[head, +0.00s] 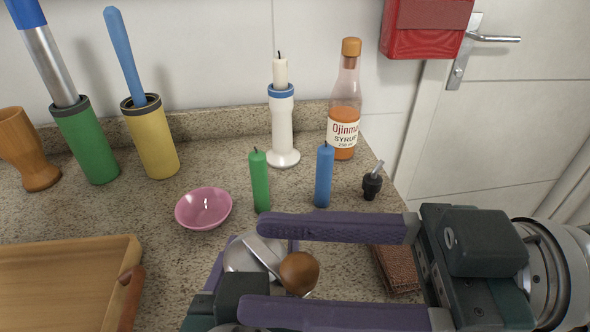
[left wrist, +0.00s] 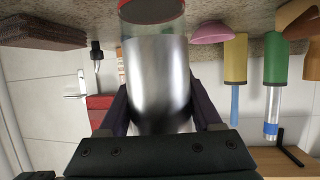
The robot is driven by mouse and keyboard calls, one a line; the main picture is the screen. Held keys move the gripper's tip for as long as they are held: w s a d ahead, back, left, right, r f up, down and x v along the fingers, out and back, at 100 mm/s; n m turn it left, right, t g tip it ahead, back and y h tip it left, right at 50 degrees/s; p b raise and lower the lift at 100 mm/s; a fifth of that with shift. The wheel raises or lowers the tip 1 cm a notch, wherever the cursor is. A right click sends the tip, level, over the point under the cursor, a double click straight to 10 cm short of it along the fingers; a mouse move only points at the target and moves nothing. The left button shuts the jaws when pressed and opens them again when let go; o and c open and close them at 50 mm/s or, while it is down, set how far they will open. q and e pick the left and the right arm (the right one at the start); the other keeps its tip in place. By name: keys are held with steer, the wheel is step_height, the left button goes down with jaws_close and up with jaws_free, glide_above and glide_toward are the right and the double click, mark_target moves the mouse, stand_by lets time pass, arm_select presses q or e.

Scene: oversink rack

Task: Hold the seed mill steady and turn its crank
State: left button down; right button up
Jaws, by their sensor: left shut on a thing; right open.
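The seed mill shows in the head view as a round silver top (head: 238,256) with a flat crank arm (head: 261,251) and a brown knob (head: 299,273). In the left wrist view, which looks upside down, its silver body (left wrist: 158,85) stands between the fingers of my left gripper (left wrist: 162,108), which is shut on it. My right gripper (head: 254,268) is open. Its two purple fingers lie on the far and near sides of the knob in the picture, and the knob shows between them. Contact with the knob cannot be told. The near finger hides part of the mill's surroundings.
A green candle (head: 260,181), a blue candle (head: 324,176), a pink bowl (head: 204,209) and a black pourer (head: 372,184) stand close behind. A syrup bottle (head: 345,105) is farther back. A brown textured block (head: 394,268) lies right, a wooden board (head: 60,280) left.

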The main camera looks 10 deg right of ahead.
steer(key=shift+d, duration=0.1)
steer(key=v, duration=1.1)
steer(key=shift+s+d, duration=0.2)
steer(key=shift+d, duration=0.2)
arm_select(q)
jaws_free()
steer(key=shift+s, duration=0.1)
